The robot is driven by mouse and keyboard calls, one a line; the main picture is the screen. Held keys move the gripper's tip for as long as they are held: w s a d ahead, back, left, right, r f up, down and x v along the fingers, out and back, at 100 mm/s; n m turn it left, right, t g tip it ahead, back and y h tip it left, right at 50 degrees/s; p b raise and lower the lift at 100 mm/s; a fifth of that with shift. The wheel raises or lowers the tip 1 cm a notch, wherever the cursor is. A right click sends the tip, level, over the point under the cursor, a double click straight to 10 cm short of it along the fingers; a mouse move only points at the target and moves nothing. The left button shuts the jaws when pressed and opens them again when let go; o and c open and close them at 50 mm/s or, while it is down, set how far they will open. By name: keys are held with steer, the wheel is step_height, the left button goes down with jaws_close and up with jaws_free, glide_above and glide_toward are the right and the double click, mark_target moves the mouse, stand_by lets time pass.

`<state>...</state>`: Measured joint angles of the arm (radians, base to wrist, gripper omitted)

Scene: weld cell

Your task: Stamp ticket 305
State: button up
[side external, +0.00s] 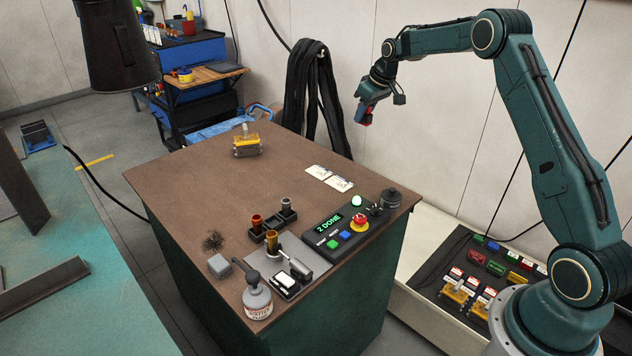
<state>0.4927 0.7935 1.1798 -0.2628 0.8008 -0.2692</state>
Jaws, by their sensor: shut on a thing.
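My gripper (372,92) is high at the end of the arm, to the right of the table's back part. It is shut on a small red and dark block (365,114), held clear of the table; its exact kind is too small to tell. Two white cards, perhaps tickets, lie flat on the brown table: one (318,172) and a second (340,184). Their print is too small to read, so I cannot tell which is 305. Brown-topped upright pieces (272,240) stand near the table's front; I cannot tell whether any is a stamp.
A control box (335,229) reads "2 DONE", with a red button (359,221). A yellow fixture (247,146), a labelled bottle (257,302) and a grey block (219,265) stand on the table (195,190). Coloured blocks (474,257) lie in a low tray. The table's middle is clear.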

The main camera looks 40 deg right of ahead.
mark_target(335, 183)
steer(key=shift+o, duration=0.8)
steer(key=shift+c, duration=0.4)
steer(key=shift+f, duration=0.1)
steer(key=shift+w+a+f, duration=0.1)
steer(key=shift+w+f, duration=0.05)
steer(key=shift+f, duration=0.1)
steer(key=w+a+f+n+y, duration=0.1)
steer(key=a+f+n, duration=0.2)
steer(key=f, duration=0.3)
steer(key=w+a+f+n+g+y, duration=0.1)
steer(key=a+f+n+y, duration=0.1)
steer(key=f+n, duration=0.4)
steer(key=shift+w+a, duration=0.3)
steer(key=shift+a, duration=0.1)
steer(key=shift+f, duration=0.25)
steer(key=shift+f, duration=2.75)
steer(key=shift+f, duration=0.65)
